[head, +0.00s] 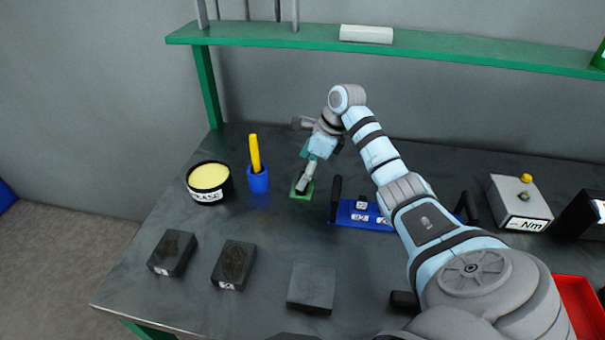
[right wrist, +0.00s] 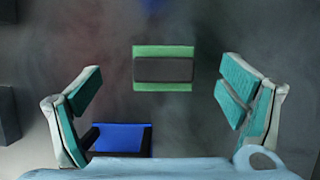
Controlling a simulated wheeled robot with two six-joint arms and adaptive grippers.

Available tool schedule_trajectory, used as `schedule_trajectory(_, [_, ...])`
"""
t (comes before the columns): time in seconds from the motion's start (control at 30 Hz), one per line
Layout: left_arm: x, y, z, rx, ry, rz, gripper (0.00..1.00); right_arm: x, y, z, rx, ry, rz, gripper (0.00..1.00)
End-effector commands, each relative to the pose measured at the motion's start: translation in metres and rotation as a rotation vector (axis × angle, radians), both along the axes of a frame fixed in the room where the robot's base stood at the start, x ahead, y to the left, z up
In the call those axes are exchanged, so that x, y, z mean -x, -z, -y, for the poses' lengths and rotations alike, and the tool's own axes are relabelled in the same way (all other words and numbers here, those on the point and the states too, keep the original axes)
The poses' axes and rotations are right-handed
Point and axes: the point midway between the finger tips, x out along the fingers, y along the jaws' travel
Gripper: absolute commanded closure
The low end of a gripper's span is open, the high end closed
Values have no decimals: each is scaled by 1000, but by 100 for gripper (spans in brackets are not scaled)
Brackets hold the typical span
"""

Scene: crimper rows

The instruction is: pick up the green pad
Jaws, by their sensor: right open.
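The green pad (head: 301,190) lies on the dark bench, partly hidden under my right gripper (head: 309,168) in the head view. In the right wrist view the green pad (right wrist: 164,52) is a small block with a dark grey middle band and green edges, lying beyond the fingertips and roughly midway between them. My right gripper (right wrist: 162,92) is open and empty, with one teal-padded finger on each side. It is above the pad; the exact gap cannot be told. My left gripper is not in view.
A blue tray (head: 345,217) with dark handles is just right of the pad. A blue cup (head: 258,181) with a yellow tool and a grease tin (head: 209,183) stand left. Dark blocks (head: 312,286) lie nearer the front. A green shelf (head: 270,39) spans the back.

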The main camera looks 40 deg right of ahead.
Motion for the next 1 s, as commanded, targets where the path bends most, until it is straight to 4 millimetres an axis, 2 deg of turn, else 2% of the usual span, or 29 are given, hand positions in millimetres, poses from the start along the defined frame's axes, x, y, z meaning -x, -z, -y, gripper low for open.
schedule_trajectory(0.23, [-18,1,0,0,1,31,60,-14,41,-9,-2,4,-2,10])
schedule_trajectory(0.47, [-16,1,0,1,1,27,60,-17,46,-10,0,3,-1,10])
schedule_trajectory(0.57, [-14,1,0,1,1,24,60,-16,46,-9,1,4,-1,23])
schedule_trajectory(0.8, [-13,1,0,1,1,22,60,-16,46,-9,0,4,0,61])
schedule_trajectory(0.93, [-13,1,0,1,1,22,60,-16,46,-9,0,4,0,64])
schedule_trajectory(1.0, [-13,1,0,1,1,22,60,-16,46,-9,0,4,-1,76])
